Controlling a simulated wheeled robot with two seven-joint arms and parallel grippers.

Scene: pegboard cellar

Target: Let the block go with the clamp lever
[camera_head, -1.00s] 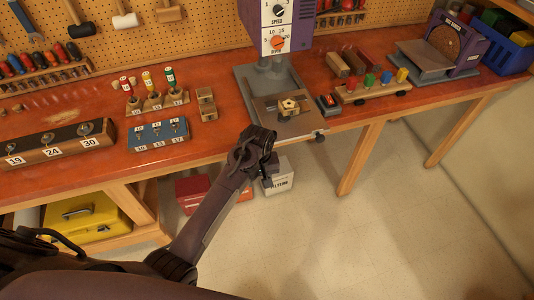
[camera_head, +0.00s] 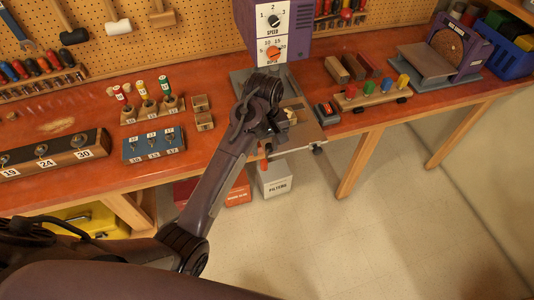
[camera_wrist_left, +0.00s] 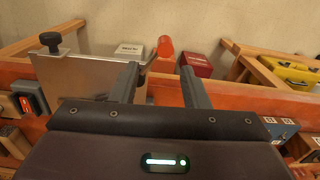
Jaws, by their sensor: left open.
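The drill press table (camera_head: 305,133) holds a small light wooden block (camera_head: 292,115), mostly hidden behind my left gripper (camera_head: 272,127). In the left wrist view the lever's red handle (camera_wrist_left: 165,45) stands between and beyond my left fingertips (camera_wrist_left: 158,72), beside the grey metal plate (camera_wrist_left: 90,78). The fingers are apart with nothing gripped. Whether either finger touches the lever cannot be told. The block is not visible in the wrist view. My right gripper is not in view.
The drill press head (camera_head: 272,30) rises behind my gripper. A red and black switch box (camera_head: 326,112) stands right of its table. A blue socket block (camera_head: 153,142) and small wooden blocks (camera_head: 203,121) are to the left. A white bin (camera_head: 275,180) stands on the floor below.

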